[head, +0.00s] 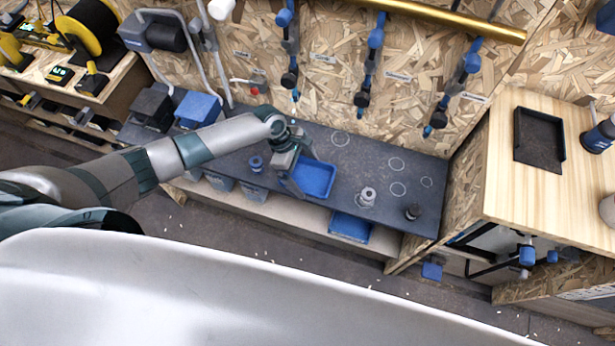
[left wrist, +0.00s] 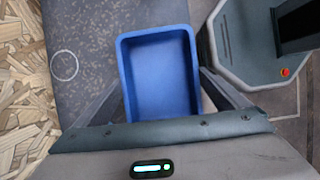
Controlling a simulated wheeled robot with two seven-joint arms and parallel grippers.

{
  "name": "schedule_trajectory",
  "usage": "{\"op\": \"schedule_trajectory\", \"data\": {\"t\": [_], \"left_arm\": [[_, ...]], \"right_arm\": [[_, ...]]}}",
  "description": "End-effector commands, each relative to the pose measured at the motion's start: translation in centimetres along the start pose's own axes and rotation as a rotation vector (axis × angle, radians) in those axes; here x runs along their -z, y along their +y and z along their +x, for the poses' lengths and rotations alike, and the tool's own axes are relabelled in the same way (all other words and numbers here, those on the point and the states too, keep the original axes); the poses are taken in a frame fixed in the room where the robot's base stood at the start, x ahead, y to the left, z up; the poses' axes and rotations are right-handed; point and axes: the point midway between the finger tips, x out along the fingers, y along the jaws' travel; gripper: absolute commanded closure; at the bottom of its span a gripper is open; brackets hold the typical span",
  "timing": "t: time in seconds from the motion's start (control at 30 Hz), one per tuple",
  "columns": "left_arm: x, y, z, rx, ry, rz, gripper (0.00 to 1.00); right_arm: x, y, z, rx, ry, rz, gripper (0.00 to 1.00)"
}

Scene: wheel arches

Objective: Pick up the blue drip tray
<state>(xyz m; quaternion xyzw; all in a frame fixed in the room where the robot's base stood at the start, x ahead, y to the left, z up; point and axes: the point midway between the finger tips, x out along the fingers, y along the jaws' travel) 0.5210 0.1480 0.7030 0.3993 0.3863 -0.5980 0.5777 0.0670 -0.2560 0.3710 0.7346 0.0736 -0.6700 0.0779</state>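The blue drip tray (head: 318,180) lies on the dark bench top (head: 345,155) in the head view. In the left wrist view the shallow rectangular blue tray (left wrist: 158,75) fills the middle, empty. My left gripper (head: 302,168) is at the tray's left end in the head view. Its fingers (left wrist: 162,88) are spread, one on each side of the tray's near end; whether they touch its walls I cannot tell. A second blue tray (head: 350,227) shows on the lower shelf under the bench. My right gripper is not in view.
A grey fitting (head: 366,197) and a dark knob (head: 413,212) stand right of the tray. A small blue piece (head: 256,163) stands left of it. Blue-handled tools (head: 375,40) hang on the back wall. A black tray (head: 540,137) lies on the wooden top at right.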

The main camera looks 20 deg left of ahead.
Motion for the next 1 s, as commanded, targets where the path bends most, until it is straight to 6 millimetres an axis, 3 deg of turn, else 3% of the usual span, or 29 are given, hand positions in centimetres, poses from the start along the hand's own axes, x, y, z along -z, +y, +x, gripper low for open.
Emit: {"op": "schedule_trajectory", "data": {"t": [0.03,0.1,0.13,0.57,0.87,1.0], "left_arm": [[0.0,0.0,0.0,0.0,0.0,0.0,0.19],[0.0,0.0,0.0,0.0,0.0,0.0,0.36],[0.0,0.0,0.0,0.0,0.0,0.0,0.39],[-0.2,0.0,-0.5,0.0,-0.001,0.001,0.4],[-1.5,0.1,-3.6,-0.003,-0.003,0.003,0.4],[-3.3,-1.7,-4.3,0.001,-0.003,0.005,0.4]], "right_arm": [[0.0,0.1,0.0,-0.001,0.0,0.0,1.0],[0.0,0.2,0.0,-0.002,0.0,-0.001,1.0],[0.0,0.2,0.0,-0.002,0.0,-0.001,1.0],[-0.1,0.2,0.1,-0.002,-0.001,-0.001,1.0],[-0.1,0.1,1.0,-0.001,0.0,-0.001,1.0],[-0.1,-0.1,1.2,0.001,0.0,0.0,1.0]]}}
